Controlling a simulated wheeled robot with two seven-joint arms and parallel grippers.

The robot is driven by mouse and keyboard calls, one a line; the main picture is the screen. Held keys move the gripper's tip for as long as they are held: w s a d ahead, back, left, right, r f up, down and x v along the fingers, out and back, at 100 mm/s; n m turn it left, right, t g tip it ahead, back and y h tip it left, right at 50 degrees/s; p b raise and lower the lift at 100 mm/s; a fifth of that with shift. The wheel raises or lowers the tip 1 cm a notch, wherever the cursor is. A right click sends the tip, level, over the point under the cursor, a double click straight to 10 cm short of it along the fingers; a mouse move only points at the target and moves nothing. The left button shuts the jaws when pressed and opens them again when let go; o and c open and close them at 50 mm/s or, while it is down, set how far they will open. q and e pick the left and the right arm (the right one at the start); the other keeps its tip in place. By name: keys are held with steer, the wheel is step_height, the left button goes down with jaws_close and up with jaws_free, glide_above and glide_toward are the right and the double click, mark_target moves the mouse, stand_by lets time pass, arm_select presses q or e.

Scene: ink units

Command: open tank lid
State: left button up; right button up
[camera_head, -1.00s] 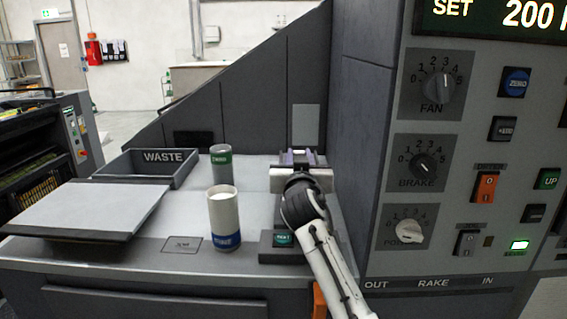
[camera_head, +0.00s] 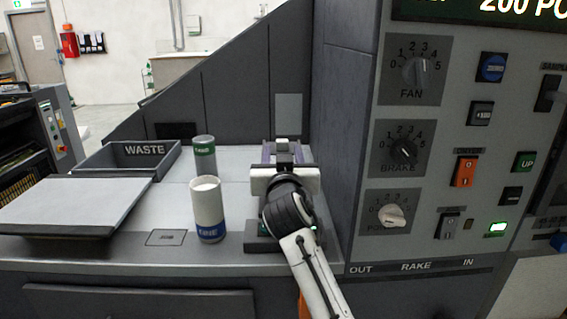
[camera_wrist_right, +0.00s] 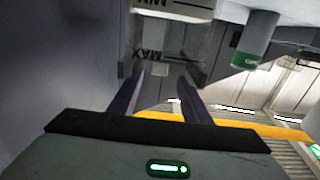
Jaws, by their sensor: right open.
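My right gripper (camera_head: 283,150) is over the right part of the machine deck, close to the tall control cabinet. Its two dark fingers also show in the right wrist view (camera_wrist_right: 163,100), apart, with nothing clearly held between them. Ahead of them in that view is a see-through tank (camera_wrist_right: 190,48) with MIN and MAX marks, seen upside down, with a whitish part by MIN. In the head view my gripper and arm hide most of the tank. I cannot clearly make out the edge of its lid. My left gripper is not in view.
A white can with a blue band (camera_head: 207,208) and a green-banded can (camera_head: 204,156) stand left of my right arm. A WASTE tray (camera_head: 115,168) and flat grey slab (camera_head: 70,205) lie further left. The control cabinet (camera_head: 345,130) rises close on the right.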

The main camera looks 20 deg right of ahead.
steer(key=shift+v, duration=2.7)
